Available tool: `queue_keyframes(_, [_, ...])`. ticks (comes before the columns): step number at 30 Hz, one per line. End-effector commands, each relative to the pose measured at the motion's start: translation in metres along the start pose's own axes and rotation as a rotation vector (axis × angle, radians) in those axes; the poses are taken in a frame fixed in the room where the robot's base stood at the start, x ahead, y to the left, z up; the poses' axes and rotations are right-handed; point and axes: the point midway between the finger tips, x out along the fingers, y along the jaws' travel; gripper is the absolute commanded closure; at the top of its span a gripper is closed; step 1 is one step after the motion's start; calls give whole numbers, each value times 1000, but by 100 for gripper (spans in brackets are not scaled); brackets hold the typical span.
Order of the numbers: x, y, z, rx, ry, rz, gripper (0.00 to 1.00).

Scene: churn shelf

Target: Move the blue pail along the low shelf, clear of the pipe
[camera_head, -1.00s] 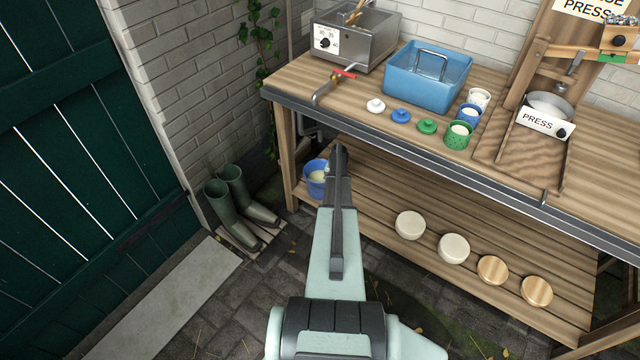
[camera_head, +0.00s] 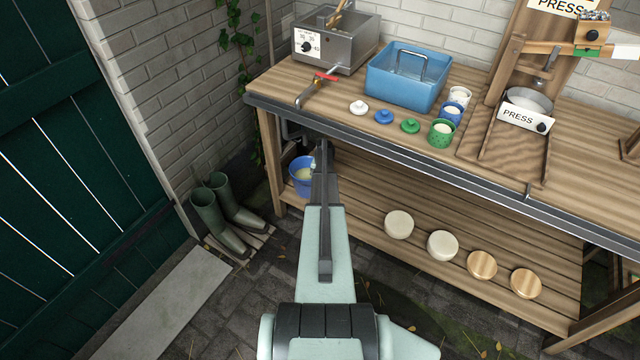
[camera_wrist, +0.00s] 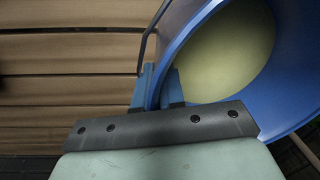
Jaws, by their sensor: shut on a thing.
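The blue pail (camera_head: 299,176) stands at the left end of the low shelf (camera_head: 360,200), partly hidden behind my arm in the head view. It holds something pale yellow. In the wrist view the pail (camera_wrist: 180,45) fills the upper right, and my gripper (camera_wrist: 158,88) is shut on its rim, one blue fingertip on each side of the wall. A dark handle strip shows beside the rim. The dark pipe (camera_head: 292,130) is under the bench top at the left, above and close to the pail; I cannot tell whether they touch.
Several round cheeses and wooden discs sit along the shelf's front, the nearest a pale cheese (camera_head: 399,224). Bare shelf boards lie between it and the pail. The bench top (camera_head: 330,115) overhangs above. Green boots (camera_head: 225,220) stand left of the bench.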

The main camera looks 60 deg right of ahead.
Motion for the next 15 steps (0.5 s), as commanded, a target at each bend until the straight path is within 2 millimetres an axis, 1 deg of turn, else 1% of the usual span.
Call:
queue_keyframes(1, [-11,-1,1,1,3,-3,100])
queue_keyframes(6, [-36,-4,1,1,3,-3,100])
queue_keyframes(10, [-49,-5,0,1,2,-2,100])
queue_keyframes(15, [-55,-3,-1,4,2,-2,100])
